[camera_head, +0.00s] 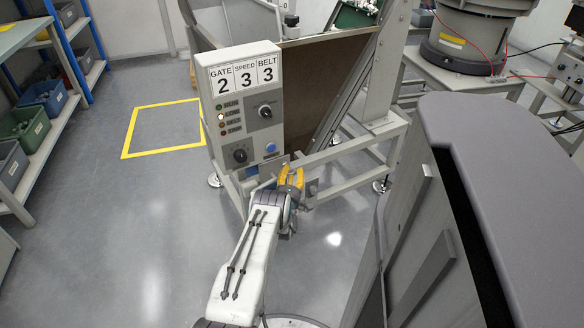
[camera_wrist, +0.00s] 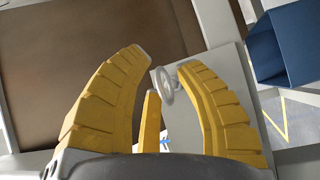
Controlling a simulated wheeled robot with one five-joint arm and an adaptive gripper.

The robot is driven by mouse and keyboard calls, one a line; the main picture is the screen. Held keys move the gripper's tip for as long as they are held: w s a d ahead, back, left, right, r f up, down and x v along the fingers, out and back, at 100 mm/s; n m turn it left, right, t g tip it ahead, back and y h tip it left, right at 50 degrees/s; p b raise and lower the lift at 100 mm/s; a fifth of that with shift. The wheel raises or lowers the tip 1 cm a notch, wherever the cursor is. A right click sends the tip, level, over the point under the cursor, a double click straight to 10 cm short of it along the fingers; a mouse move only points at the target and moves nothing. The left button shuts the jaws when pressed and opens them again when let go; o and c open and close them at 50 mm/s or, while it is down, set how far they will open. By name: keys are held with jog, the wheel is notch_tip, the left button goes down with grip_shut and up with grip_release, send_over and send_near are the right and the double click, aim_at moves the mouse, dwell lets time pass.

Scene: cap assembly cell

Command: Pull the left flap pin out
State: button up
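In the wrist view, a small pale grey ring (camera_wrist: 167,86), apparently the pull ring of the flap pin, stands in front of a light grey plate (camera_wrist: 226,62). My gripper (camera_wrist: 165,59) has yellow ribbed fingers spread apart, with the ring between them. The ring is close to the right finger; I cannot tell whether they touch. The rest of the pin is hidden behind that finger. In the head view, my gripper (camera_head: 291,176) is at the frame below the control panel, and the pin cannot be made out there.
The control panel (camera_head: 240,100) reads GATE 2, SPEED 3, BELT 3. A brown sloped panel (camera_head: 308,85) and grey frame legs (camera_head: 384,85) stand behind my gripper. A blue box-like part (camera_wrist: 285,45) is at the upper right of the wrist view.

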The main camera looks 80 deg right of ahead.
jog(key=shift+c, duration=0.3)
grip_shut()
dwell(0.3)
